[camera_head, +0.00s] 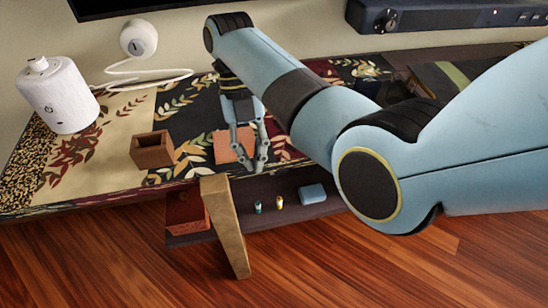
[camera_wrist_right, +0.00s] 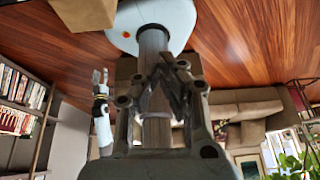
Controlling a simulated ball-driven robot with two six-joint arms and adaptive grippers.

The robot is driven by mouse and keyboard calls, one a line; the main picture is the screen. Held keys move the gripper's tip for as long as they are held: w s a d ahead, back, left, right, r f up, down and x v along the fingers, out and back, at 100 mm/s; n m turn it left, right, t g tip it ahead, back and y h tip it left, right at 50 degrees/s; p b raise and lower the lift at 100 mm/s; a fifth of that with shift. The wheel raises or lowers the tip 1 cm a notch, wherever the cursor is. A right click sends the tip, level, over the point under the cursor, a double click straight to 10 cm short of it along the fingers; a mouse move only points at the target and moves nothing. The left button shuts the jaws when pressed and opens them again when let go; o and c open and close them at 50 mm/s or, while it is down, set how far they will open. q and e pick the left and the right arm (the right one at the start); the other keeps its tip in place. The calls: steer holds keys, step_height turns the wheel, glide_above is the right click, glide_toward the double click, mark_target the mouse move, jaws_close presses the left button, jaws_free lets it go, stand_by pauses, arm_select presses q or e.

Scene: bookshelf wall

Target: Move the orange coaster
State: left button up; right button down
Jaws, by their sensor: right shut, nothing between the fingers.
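The orange coaster (camera_head: 231,146) lies flat on the patterned runner of the shelf top, partly hidden by my right gripper. My right gripper (camera_head: 256,168) comes down from above with its fingertips at the coaster's front right side. It is shut and holds nothing. I cannot tell whether it touches the coaster. In the right wrist view the right gripper's fingers (camera_wrist_right: 166,65) stand in the middle, and the coaster does not show. My left gripper (camera_wrist_right: 100,76) shows small at the left of the right wrist view; its opening is unclear. It is outside the head view.
A brown open box (camera_head: 152,150) stands left of the coaster. A white cylinder (camera_head: 58,95) and a round white camera-like device (camera_head: 139,38) stand farther left. A lower shelf holds two small figures and a blue block (camera_head: 312,194). A wooden leg (camera_head: 226,225) stands in front.

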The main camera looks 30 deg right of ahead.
step_height(320, 180, up, 4)
steer(key=f+t, duration=0.1)
glide_above(242, 168)
steer(key=s+b+x, duration=0.1)
steer(key=b+x, duration=0.3)
steer(key=x, duration=0.6)
steer(key=w, duration=0.3)
steer(key=w+d+b, duration=0.1)
steer(key=shift+w+r, duration=0.2)
steer(key=shift+r, duration=0.2)
